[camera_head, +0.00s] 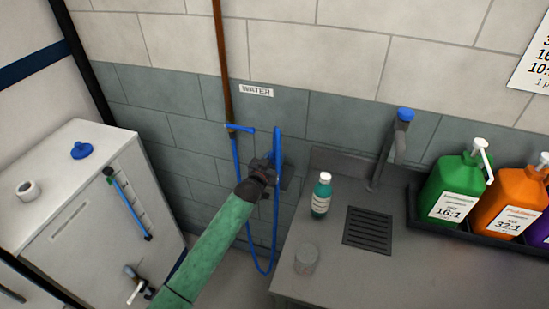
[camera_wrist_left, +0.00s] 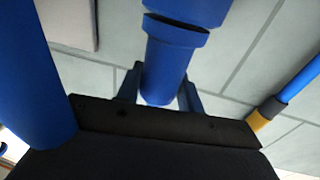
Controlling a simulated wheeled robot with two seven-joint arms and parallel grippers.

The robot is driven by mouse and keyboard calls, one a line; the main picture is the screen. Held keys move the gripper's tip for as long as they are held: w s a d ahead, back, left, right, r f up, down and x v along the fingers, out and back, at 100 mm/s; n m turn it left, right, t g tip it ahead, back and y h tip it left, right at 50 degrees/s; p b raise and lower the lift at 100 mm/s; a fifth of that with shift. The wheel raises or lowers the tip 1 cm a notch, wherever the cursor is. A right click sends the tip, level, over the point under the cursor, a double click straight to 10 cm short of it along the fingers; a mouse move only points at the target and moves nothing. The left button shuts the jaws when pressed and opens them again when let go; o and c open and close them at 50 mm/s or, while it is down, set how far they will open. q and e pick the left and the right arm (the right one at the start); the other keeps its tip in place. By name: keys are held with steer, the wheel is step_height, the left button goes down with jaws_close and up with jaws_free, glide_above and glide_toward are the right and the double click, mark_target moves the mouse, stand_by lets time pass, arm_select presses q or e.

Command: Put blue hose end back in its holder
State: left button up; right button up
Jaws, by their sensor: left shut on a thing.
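My left gripper (camera_head: 270,165) is at the end of a green arm, close to the tiled wall. It is shut on the blue hose end (camera_head: 277,143), which stands roughly upright and points up. In the left wrist view the blue hose end (camera_wrist_left: 165,65) sits between the two fingers of my left gripper (camera_wrist_left: 160,90). The blue hose (camera_head: 264,268) hangs in a loop below, running from a valve on a brown pipe (camera_head: 223,60). A dark bracket-like part (camera_head: 287,175) shows just right of the gripper; I cannot tell whether it is the holder. My right gripper is not in view.
A grey counter (camera_head: 330,280) carries a teal bottle (camera_head: 321,196), a clear cup (camera_head: 306,260) and a drain grate (camera_head: 368,229). A grey post with a blue top (camera_head: 404,115) stands behind. Pump bottles sit in a tray at right. A white cabinet (camera_head: 90,220) stands at left.

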arm_select(q)
steer(key=shift+s+a+r, duration=0.1)
steer(key=shift+a, duration=0.05)
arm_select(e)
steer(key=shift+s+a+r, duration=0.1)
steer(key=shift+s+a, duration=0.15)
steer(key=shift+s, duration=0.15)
